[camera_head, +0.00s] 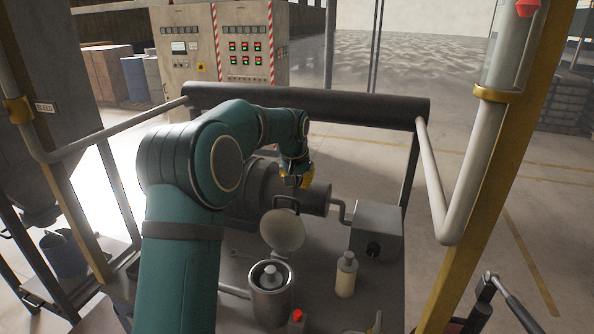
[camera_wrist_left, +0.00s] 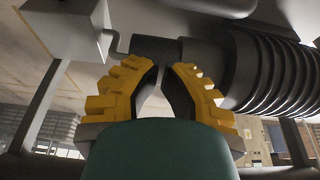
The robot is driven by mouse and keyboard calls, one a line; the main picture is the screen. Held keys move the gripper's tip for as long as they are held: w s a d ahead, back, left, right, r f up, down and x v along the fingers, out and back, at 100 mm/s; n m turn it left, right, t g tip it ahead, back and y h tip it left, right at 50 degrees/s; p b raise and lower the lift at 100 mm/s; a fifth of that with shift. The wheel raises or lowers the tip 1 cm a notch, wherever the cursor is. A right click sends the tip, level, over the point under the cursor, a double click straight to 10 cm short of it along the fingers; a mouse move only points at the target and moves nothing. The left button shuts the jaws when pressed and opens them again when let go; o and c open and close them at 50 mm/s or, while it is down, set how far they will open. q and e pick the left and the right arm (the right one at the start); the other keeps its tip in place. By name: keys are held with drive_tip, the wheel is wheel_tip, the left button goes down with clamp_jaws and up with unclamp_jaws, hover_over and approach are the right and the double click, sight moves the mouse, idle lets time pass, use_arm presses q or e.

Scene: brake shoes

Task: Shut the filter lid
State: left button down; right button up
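The filter lid (camera_head: 282,231) is a pale round disc standing raised, tilted up from the open filter pot (camera_head: 270,303), with a dark handle loop (camera_head: 287,202) at its upper edge. The pot is a grey cylinder with a light fitting inside. My left gripper (camera_head: 297,180) is above and behind the lid, over the dark motor, apart from the handle. In the left wrist view its yellow fingers (camera_wrist_left: 166,78) have a gap between the tips and nothing is clearly held. I cannot clearly make out the lid there. My right gripper is not seen.
The dark motor (camera_head: 317,199) lies behind the lid; its ribbed body also shows in the left wrist view (camera_wrist_left: 275,75). A grey box (camera_head: 377,228) and a cream bottle (camera_head: 346,276) stand to the right. A padded rail (camera_head: 330,104) crosses behind. A red button (camera_head: 297,317) is in front.

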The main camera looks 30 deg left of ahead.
use_arm(q)
drive_tip(key=shift+s+d+f, duration=0.15)
drive_tip(key=shift+s+d, duration=0.1)
drive_tip(key=shift+s, duration=0.65)
drive_tip(key=shift+s+d+f, duration=0.15)
drive_tip(key=shift+s+d, duration=0.05)
drive_tip(key=shift+s, duration=0.7)
drive_tip(key=shift+b, duration=0.3)
